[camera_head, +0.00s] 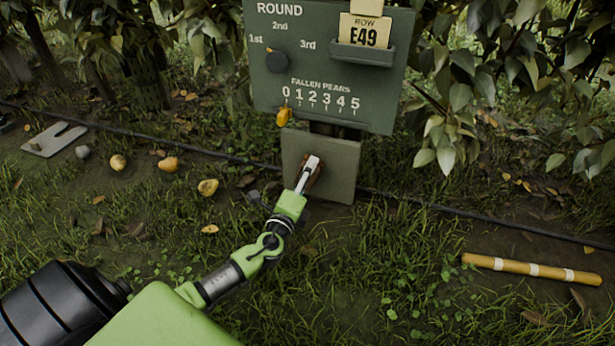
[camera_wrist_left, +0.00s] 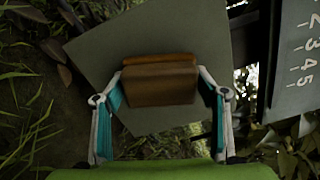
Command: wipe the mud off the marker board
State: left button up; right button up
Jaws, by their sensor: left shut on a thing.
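The marker board (camera_head: 342,165) is a small grey-green plate below the larger sign. It fills the middle of the left wrist view (camera_wrist_left: 190,35). My left gripper (camera_head: 309,172) is in front of it, its fingers shut on the two ends of a brown block (camera_wrist_left: 160,85). The block has a lighter orange-brown layer on its far side, which is at or close to the board face; I cannot tell whether it touches. The bare parts of the board that I see show no clear mud. The block and gripper hide the middle of the board. My right gripper is not in view.
The larger green sign (camera_head: 270,90) stands above, with a row card (camera_head: 364,32) and a yellow pear-shaped marker (camera_head: 283,116). A dark hose (camera_head: 215,155) runs behind along the ground. Fallen pears (camera_head: 168,164) lie left; a banded tan stick (camera_head: 530,269) lies right.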

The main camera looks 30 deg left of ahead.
pick_arm(q)
jog(key=shift+v, duration=3)
jog(key=v, duration=0.3)
